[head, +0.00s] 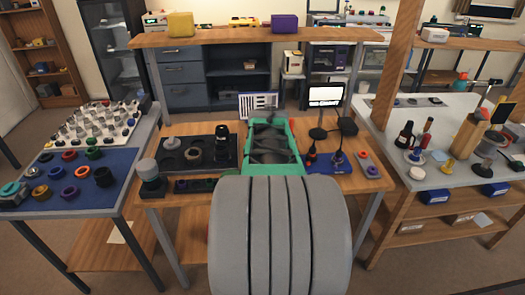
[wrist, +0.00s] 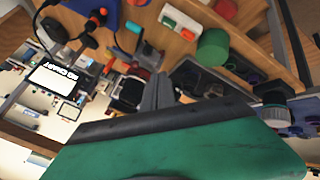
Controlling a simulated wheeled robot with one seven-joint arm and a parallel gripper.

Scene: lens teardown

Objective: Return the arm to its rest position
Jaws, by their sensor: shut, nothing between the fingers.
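My gripper (wrist: 158,88) shows in the wrist view as two grey fingers close together, shut and empty, beyond the green and black gripper body. In the head view my grey arm reaches forward over the middle workbench (head: 350,183), and its green-framed end covers the bench centre. The fingertips cannot be made out there. The wrist view is tilted and shows the bench items beyond the fingers, apart from them as far as I can tell.
A black tray (head: 174,160) with lens parts lies left of my arm. A lit screen (head: 325,94) and a blue mat (head: 326,163) are right. Side tables hold coloured rings (head: 69,155) left and bottles (head: 404,135) right. A shelf (head: 230,37) spans the back.

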